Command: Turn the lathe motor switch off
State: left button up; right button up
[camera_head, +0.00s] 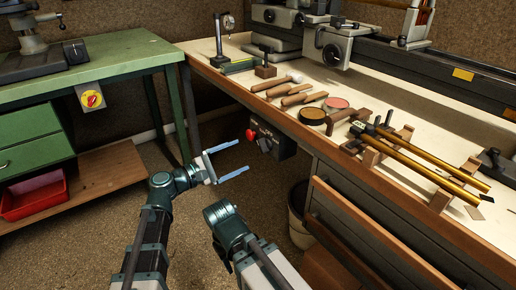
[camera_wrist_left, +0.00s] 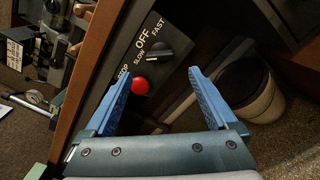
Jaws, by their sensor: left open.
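The lathe motor switch is a dark control box (camera_head: 272,139) under the front edge of the wooden bench. A round red button (camera_wrist_left: 140,86) lies below the knob, near a partly hidden label. My left gripper (camera_head: 235,157) is open and empty, its blue fingers apart, in front of and slightly left of the box, not touching it. My right gripper is out of view.
The wooden bench (camera_head: 318,138) carries mallets, round tins and brass tubes on a rack. Its drawer front (camera_head: 370,225) juts out at the right. A bin (camera_head: 298,212) stands below.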

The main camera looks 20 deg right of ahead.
aim_at(260, 148)
pick_arm(q)
jog(key=x, duration=0.8)
jog(key=shift+d, duration=0.2)
jog(key=shift+w, duration=0.1)
jog(key=c, duration=1.4)
jog(key=shift+o, duration=0.2)
jog(key=m, duration=0.4)
jog(key=shift+m, duration=1.8)
